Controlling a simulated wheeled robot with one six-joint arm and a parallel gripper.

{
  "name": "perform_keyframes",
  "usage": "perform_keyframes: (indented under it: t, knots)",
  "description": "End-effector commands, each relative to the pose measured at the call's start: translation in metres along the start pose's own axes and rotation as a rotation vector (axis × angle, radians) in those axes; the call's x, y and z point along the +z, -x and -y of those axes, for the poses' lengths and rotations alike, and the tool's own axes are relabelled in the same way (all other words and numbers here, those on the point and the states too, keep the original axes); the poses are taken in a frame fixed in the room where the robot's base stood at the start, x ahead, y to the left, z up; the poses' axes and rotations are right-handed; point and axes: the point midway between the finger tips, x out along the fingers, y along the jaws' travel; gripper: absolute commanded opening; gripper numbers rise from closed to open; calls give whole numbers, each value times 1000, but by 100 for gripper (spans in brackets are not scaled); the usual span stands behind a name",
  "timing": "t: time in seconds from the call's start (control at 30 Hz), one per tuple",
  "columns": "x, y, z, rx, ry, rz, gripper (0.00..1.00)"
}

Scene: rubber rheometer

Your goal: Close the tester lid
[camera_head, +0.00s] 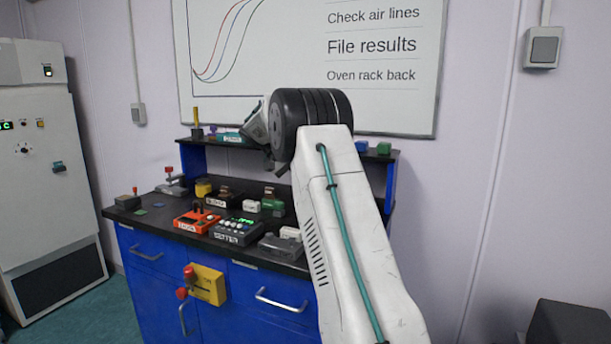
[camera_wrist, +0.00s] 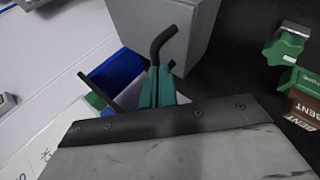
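No thing in view can be named as the tester with certainty, and its lid cannot be made out. In the wrist view, a grey box-like body (camera_wrist: 165,25) stands at the top, close to dark hooked parts and teal strips. My gripper (camera_head: 274,163) is raised above the back of the bench in the head view, and my arm hides part of the bench behind it. Whether its fingers are apart or together is unclear.
A green knob (camera_wrist: 284,47) shows in the wrist view. A white cabinet (camera_head: 45,170) stands left.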

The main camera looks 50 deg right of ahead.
Motion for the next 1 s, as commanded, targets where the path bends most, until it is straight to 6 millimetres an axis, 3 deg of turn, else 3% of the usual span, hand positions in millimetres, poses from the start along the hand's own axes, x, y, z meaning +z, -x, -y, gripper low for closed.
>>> perform_keyframes:
  t: [0.47, 0.67, 1.0]
  knots:
    - [-1, 5, -2, -1, 0, 1, 0]
    - [-6, 36, -20, -3, 0, -6, 0]
    - [-7, 108, 8, -3, 5, -8, 0]
